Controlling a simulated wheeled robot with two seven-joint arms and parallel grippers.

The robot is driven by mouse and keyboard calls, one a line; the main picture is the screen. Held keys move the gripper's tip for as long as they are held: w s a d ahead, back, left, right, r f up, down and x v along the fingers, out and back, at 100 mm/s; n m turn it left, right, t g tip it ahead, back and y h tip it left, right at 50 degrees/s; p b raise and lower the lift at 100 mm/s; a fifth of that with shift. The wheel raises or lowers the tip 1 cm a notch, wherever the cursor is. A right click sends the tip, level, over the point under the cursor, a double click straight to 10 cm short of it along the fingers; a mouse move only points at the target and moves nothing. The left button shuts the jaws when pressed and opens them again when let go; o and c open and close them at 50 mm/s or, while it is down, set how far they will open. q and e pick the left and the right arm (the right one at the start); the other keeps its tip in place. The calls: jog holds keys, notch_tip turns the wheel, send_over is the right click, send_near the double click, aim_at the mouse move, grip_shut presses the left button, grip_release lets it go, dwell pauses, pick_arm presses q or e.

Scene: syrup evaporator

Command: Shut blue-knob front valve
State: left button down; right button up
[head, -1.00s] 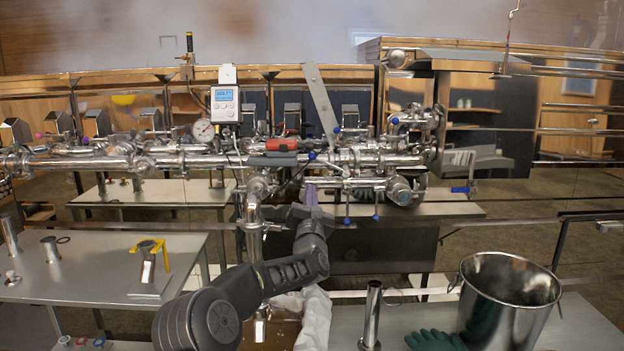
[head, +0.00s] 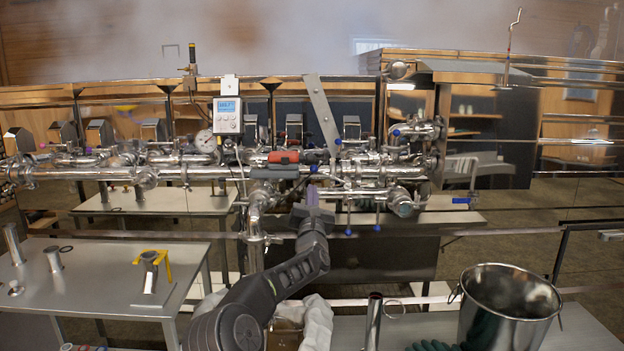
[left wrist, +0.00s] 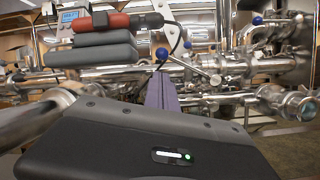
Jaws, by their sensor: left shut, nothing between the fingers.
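Stainless pipework with several blue-knobbed levers crosses the view. One blue knob (head: 314,169) stands just above my left fingertips in the head view; it also shows in the left wrist view (left wrist: 162,53). Two more blue knobs, the left one (head: 348,232) and the right one (head: 377,228), hang below the lower pipe. Which one is the front valve I cannot tell for sure. My left gripper (head: 312,190) is shut and empty, its purple fingers pointing at the pipes (left wrist: 160,80). Whether they touch the near knob is unclear. My right gripper is out of view.
A red-and-grey handled part (head: 284,163) sits on the pipe left of my fingers. A display box (head: 228,115) and gauge (head: 206,141) stand behind. A steel bucket (head: 508,305) stands front right; a side table (head: 100,285) is at left.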

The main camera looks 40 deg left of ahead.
pick_arm(q)
jog(key=shift+p+x, duration=1.6)
jog(key=shift+x, duration=0.85)
jog(key=shift+s+d+r+m+b, duration=0.1)
jog(key=shift+r+m+b, duration=0.1)
jog(key=shift+m+b, duration=0.1)
jog(key=w+d+r+m+p, duration=0.2)
jog(key=d+r+m, duration=0.5)
jog(key=m, duration=0.4)
jog(key=shift+w+d+h+p, duration=0.35)
jog(key=shift+w+d+h, duration=0.05)
jog(key=shift+w, duration=0.4)
jog(key=shift+r, duration=0.15)
